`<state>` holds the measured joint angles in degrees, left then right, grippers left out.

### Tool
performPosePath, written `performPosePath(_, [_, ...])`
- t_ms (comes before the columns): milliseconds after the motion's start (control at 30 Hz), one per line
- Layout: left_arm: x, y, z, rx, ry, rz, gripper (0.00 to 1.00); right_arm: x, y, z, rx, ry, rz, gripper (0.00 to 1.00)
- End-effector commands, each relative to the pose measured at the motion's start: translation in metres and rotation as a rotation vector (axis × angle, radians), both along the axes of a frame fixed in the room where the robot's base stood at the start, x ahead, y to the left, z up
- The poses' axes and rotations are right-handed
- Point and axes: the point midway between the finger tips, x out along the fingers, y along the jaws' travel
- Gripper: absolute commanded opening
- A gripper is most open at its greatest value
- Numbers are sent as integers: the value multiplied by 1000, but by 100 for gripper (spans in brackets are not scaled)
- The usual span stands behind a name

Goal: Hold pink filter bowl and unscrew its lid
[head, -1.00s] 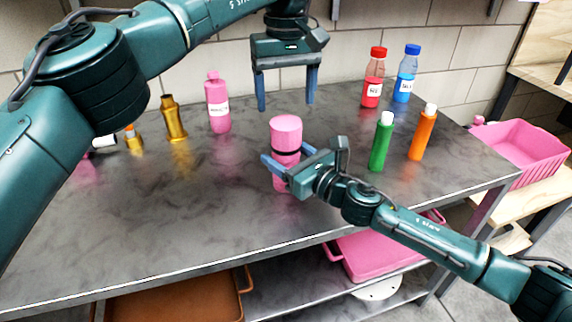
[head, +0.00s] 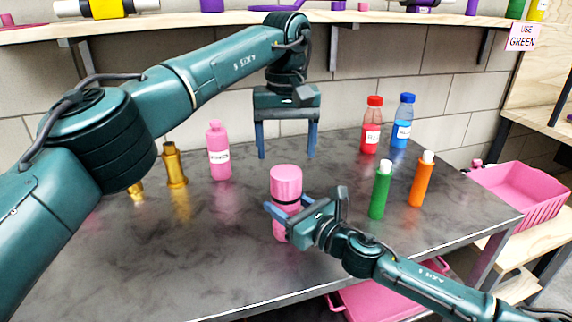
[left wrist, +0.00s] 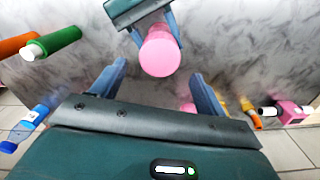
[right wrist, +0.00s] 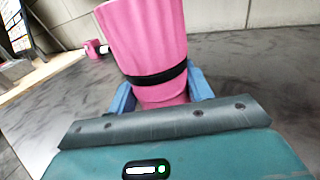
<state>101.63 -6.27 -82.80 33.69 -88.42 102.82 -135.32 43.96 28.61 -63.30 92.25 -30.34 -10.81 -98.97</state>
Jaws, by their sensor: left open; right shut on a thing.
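The pink filter bowl (head: 279,229) is upright above the middle of the metal table; I cannot tell whether its base touches the top. Its ribbed pink lid (head: 286,181) sits on it over a black band (right wrist: 155,77). The lid's round top also shows in the left wrist view (left wrist: 160,55). My right gripper (head: 283,210) is shut around the bowl's body below the band, and its blue fingers show either side in the right wrist view (right wrist: 160,92). My left gripper (head: 286,155) is open, empty and pointing down, above and behind the lid, apart from it.
Green (head: 380,192) and orange (head: 421,182) bottles stand right, with red (head: 371,130) and blue (head: 403,128) bottles behind. A pink crate (head: 530,195) is beyond the table (head: 190,260). A shelf runs above.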

Motion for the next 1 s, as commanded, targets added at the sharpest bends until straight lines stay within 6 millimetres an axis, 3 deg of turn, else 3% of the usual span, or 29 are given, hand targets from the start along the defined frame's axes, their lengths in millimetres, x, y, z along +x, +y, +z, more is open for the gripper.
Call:
performPosePath(267, [0, 1, -13, 1, 3, -149, 74, 0, 0, -1, -1, 1, 0, 0])
performPosePath(700, [0, 0, -74, 1, 3, -145, 74, 0, 0, 0, -1, 1, 0, 0])
performPosePath(1000, [0, 0, -80, 0, 0, -145, 74, 0, 0, -1, -1, 1, 0, 0])
